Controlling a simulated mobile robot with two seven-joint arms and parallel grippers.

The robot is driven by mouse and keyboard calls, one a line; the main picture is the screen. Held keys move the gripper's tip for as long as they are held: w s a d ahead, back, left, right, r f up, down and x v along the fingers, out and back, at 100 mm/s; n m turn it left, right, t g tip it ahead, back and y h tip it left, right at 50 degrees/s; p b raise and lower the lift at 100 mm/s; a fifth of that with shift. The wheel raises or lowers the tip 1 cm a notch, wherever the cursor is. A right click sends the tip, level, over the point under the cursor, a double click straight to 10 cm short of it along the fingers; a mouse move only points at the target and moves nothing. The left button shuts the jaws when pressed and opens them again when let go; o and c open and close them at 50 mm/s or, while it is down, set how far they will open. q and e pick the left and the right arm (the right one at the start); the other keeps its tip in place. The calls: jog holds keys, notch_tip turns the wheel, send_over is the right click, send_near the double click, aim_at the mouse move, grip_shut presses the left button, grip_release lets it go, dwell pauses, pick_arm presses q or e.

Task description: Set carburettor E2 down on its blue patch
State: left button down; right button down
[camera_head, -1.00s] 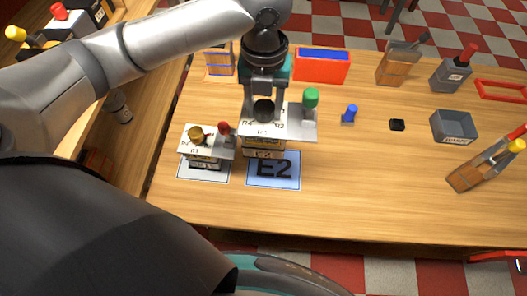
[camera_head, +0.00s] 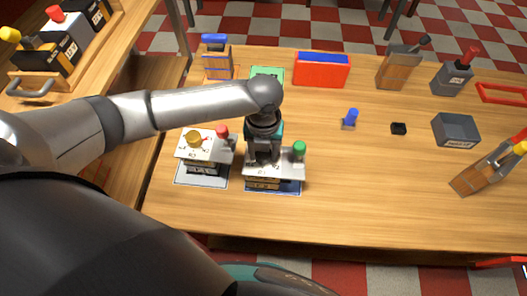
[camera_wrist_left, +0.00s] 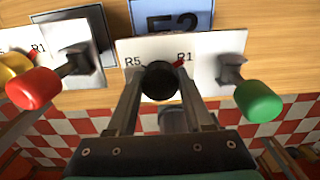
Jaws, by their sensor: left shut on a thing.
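Carburettor E2 (camera_head: 285,165) has a pale top plate, a green knob and a dark, gold-banded body. My left gripper (camera_head: 262,155) is shut on it from above; in the left wrist view the fingers (camera_wrist_left: 160,88) close around its black round post. The carburettor is upright over the blue patch (camera_head: 290,188) and hides most of it. In the left wrist view the patch (camera_wrist_left: 190,12) shows part of its E2 lettering beyond the plate (camera_wrist_left: 140,48). I cannot tell whether the body touches the patch. My right gripper is not in view.
A second carburettor (camera_head: 205,147) with red and gold knobs stands close on the left, on a pale patch (camera_head: 190,181). A red box (camera_head: 321,72), a small blue-topped part (camera_head: 350,118) and a grey bin (camera_head: 455,130) are farther off.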

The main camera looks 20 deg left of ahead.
pick_arm(q)
jog(key=shift+f, duration=0.15)
jog(key=shift+c, duration=1.5)
grip_release()
notch_tip(320, 180, up, 12)
jog(key=p, duration=0.1)
jog(key=shift+r+p, duration=0.2)
jog(key=shift+p, duration=0.1)
jog(key=shift+s, duration=0.1)
